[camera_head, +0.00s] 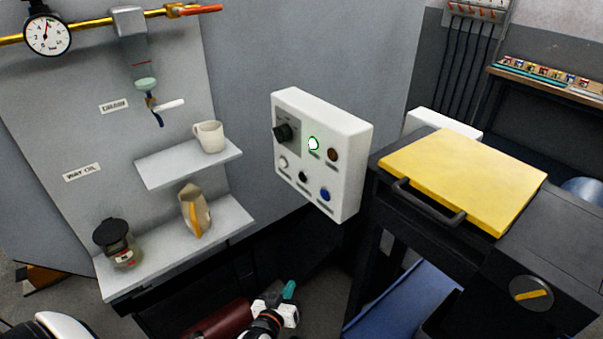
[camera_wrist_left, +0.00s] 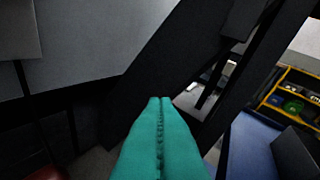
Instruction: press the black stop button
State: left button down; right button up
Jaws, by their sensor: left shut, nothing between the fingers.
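The black stop button (camera_head: 303,176) is a small dark round button in the middle of the lower row on the white control box (camera_head: 350,180). It sits between a white button (camera_head: 283,162) on its left and a blue button (camera_head: 325,194) on its right. My left gripper (camera_head: 289,288) with teal fingers is below the box, well apart from it. In the left wrist view its fingers (camera_wrist_left: 160,104) are pressed together with nothing between them. The button does not show in the wrist view. My right gripper is not in view.
Shelves with a mug (camera_head: 209,136) stand left. A yellow-lidded machine (camera_head: 465,175) stands close on the right. Space before the panel is clear.

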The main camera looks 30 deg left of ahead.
aim_at(303, 178)
pick_arm(q)
jog(key=a+r+n+t+y+p, duration=0.1)
jog(key=a+r+n+t+y, duration=0.1)
jog(key=r, duration=1.1)
jog(key=w+a+r+n+t+y+p, duration=0.1)
jog(key=a+r, duration=0.4)
jog(key=r, duration=0.8)
jog(key=n+t+y, duration=0.1)
jog(key=t+y, duration=0.1)
jog(key=shift+w+a+r+n+y, duration=0.15)
jog(key=shift+w+a+n+y, duration=0.15)
jog(key=shift+n+y, duration=0.1)
jog(key=w+d+b, duration=0.1)
jog(key=w+d, duration=0.2)
jog(key=w, duration=0.5)
jog(key=shift+d, duration=0.2)
jog(key=shift+w, duration=0.25)
jog(key=shift+w+d, duration=0.15)
jog(key=shift+w, duration=0.05)
